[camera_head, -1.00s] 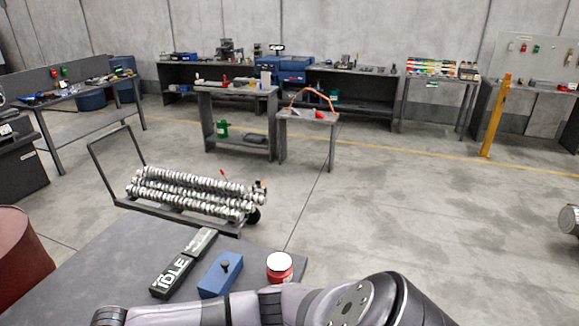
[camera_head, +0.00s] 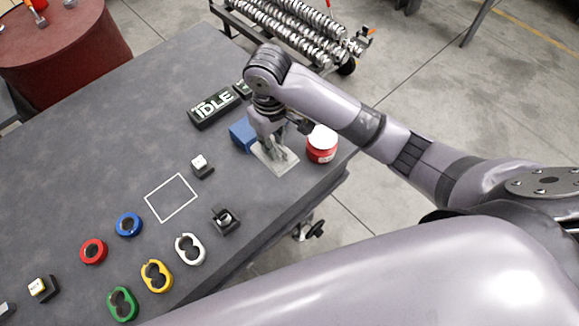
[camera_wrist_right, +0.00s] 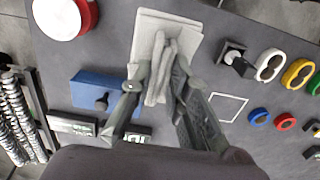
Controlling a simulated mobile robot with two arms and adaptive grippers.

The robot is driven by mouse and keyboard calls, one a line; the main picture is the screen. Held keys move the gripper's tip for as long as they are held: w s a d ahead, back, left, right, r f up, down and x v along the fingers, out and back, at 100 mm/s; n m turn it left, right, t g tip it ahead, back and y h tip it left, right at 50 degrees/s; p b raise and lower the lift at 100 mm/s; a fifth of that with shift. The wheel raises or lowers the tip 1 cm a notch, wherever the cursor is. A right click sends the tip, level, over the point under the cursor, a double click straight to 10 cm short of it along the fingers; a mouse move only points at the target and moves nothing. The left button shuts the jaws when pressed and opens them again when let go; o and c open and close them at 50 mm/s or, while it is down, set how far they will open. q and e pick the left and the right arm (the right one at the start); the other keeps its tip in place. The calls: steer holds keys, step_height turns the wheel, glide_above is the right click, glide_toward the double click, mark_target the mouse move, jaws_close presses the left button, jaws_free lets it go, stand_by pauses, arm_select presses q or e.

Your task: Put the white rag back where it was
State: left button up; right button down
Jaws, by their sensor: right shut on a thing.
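The white rag (camera_head: 284,164) is a pale grey-white cloth at the table's right side, between the blue block (camera_head: 242,134) and the red jar with a white lid (camera_head: 321,146). My right gripper (camera_head: 271,143) points down and is shut on it. In the right wrist view the gripper (camera_wrist_right: 157,75) pinches a raised fold of the rag (camera_wrist_right: 185,25), while its flat part spreads out beyond. I cannot tell whether the rag touches the table. My left gripper is not in view.
The dark table (camera_head: 95,150) has a white outlined rectangle (camera_head: 171,198), empty inside. Nearby are coloured rings, a white double ring (camera_head: 190,249), small black holders (camera_head: 225,221) and the IDLE sign (camera_head: 214,108). A red barrel (camera_head: 65,60) stands beyond the table.

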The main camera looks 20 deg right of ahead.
step_height(320, 180, down, 14)
steer(key=shift+a+p, duration=0.1)
steer(key=shift+p, duration=0.5)
steer(key=shift+f, duration=2.2)
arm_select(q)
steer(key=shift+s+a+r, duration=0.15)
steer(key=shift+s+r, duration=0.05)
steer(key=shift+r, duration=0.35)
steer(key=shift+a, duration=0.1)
arm_select(e)
steer(key=shift+f, duration=0.1)
steer(key=c, duration=1.5)
jaws_free()
steer(key=shift+c, duration=0.2)
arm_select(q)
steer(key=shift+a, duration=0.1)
